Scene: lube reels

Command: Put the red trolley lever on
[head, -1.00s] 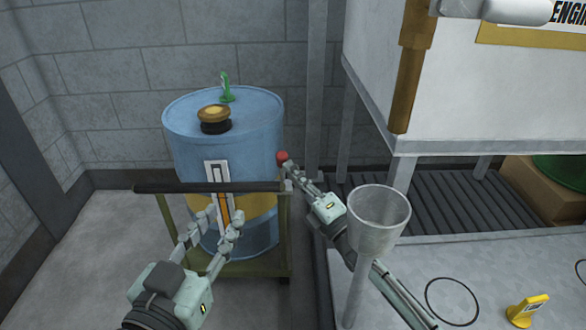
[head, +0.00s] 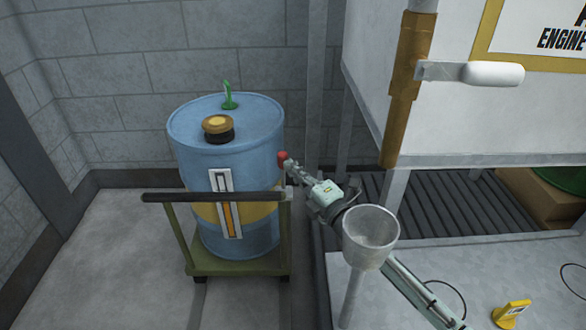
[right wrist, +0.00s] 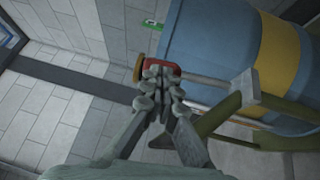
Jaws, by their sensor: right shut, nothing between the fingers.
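The red trolley lever (head: 283,158) shows as a small red knob at the right of the green trolley (head: 240,263), beside the blue drum (head: 215,165). In the right wrist view the red knob (right wrist: 162,68) sits right at my fingertips, with a brass-coloured end at its left. My right gripper (head: 291,165) is shut with nothing between its fingers; its tips (right wrist: 160,82) are at the knob and seem to touch it. The fingers hide part of the lever. My left gripper is not in view.
The drum has a yellow band, a brass cap (head: 218,126) and a green handle (head: 229,96) on top. The trolley's dark push bar (head: 205,197) crosses in front. A grey funnel (head: 370,235) stands close by my right forearm. A white tank (head: 440,110) is at right.

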